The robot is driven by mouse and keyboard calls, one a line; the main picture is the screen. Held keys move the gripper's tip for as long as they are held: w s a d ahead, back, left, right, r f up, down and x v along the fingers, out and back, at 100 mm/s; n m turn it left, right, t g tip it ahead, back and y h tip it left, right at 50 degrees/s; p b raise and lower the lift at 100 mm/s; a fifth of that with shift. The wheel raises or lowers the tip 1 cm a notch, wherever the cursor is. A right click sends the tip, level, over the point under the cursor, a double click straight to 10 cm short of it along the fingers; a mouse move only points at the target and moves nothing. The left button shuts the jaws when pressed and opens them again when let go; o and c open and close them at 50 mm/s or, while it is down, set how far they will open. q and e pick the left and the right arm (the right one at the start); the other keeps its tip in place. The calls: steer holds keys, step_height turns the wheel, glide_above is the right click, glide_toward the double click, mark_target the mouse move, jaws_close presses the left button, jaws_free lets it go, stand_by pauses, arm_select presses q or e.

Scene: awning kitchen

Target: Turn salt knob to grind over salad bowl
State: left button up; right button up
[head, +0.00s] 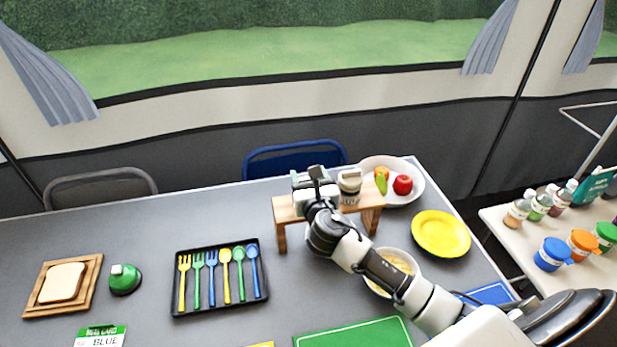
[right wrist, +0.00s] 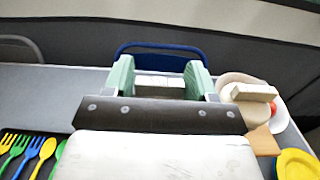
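A small wooden stand (head: 282,236) holds a grinder with a pale top and grey body (head: 350,186); its pale top (right wrist: 250,92) shows in the right wrist view. I cannot read which one is salt. My right gripper (head: 313,178) is at the stand's left end. Its green fingers (right wrist: 161,78) straddle a pale block-shaped knob (right wrist: 160,86) that fills the gap between them; whether they press on it I cannot tell. A bowl with yellowish contents (head: 408,262) stands in front of the stand, partly hidden by my right arm. My left gripper is not in view.
A fruit plate (head: 419,187) stands behind the stand and a yellow plate (head: 440,233) to its right. A black cutlery tray (head: 180,310), a green bell-like object (head: 125,279) and bread on a board (head: 88,290) lie left. A green mat (head: 355,335) lies in front.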

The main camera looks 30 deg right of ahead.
steer(key=shift+h, duration=0.3)
steer(key=m+g+h+p, duration=0.1)
steer(key=m+h, duration=0.1)
steer(key=m+g+h, duration=0.1)
steer(key=m+h, duration=0.1)
steer(key=h, duration=0.1)
steer(key=shift+a+g+p, duration=0.1)
steer(key=shift+g+p, duration=0.3)
steer(key=m+g+h, duration=0.4)
steer(key=g+h, duration=0.1)
steer(key=shift+m+p, duration=0.3)
steer(key=shift+p, duration=0.05)
steer(key=m+g+h, duration=0.1)
steer(key=m+g, duration=0.1)
steer(key=g, duration=0.1)
steer(key=shift+m+g+h, duration=0.3)
steer(key=shift+g+h, duration=0.1)
steer(key=shift+m+g+h+b, duration=0.6)
steer(key=shift+m+g, duration=1)
steer(key=shift+g, duration=0.8)
steer(key=shift+m+g, duration=0.3)
steer(key=shift+g, duration=0.2)
steer(key=o, duration=0.8)
